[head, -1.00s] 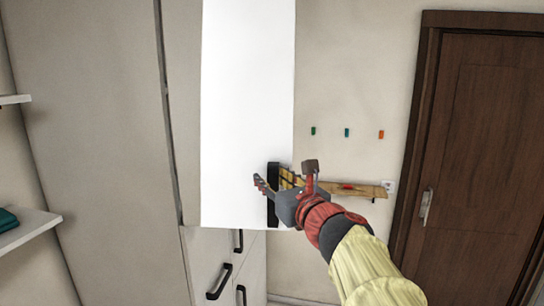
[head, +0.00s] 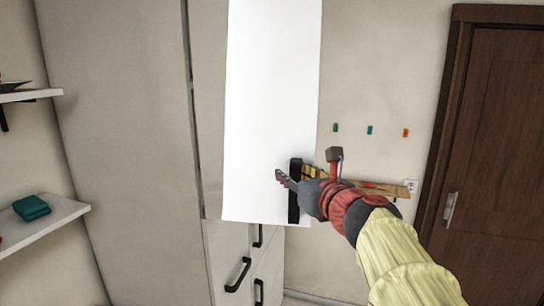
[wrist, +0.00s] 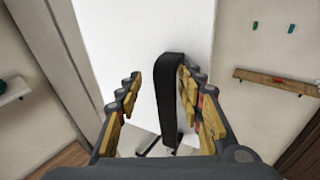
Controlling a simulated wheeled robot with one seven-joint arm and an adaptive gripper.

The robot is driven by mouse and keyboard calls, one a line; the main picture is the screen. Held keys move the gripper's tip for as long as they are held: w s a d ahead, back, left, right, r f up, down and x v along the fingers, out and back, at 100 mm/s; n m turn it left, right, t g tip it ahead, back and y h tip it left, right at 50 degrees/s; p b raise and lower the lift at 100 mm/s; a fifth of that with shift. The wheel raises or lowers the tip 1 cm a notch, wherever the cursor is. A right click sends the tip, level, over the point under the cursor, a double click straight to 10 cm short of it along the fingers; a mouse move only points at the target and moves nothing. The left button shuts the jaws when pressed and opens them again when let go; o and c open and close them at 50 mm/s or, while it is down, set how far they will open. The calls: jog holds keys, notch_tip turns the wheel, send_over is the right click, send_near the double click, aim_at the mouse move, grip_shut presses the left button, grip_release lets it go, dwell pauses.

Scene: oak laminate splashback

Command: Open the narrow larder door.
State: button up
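The narrow larder door (head: 272,90) is a tall bright white panel in the middle of the head view. Its lower edge looks set out in front of the grey cabinet, but how far it is open I cannot tell. Its black upright handle (head: 294,205) is near the lower right edge. My gripper (wrist: 160,95) is open around the handle (wrist: 168,85). In the wrist view the handle stands between the fingers, close to the right finger and clear of the left. Whether the right finger touches it I cannot tell.
Drawers with black handles (head: 238,274) are below the door. A wooden rail (head: 390,187) and several coloured pegs (head: 370,130) are on the wall to the right, beside a brown room door (head: 490,150). Shelves (head: 50,225) with a teal item (head: 31,208) are at the left.

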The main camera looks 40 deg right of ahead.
jog(key=s+a+p, duration=0.3)
jog(key=s+a, duration=0.2)
jog(key=s, duration=0.1)
jog(key=shift+s+a+r, duration=0.15)
jog(key=shift+a+r, duration=0.05)
jog(key=shift+a, duration=0.15)
dwell(0.5)
dwell(0.4)
dwell(0.3)
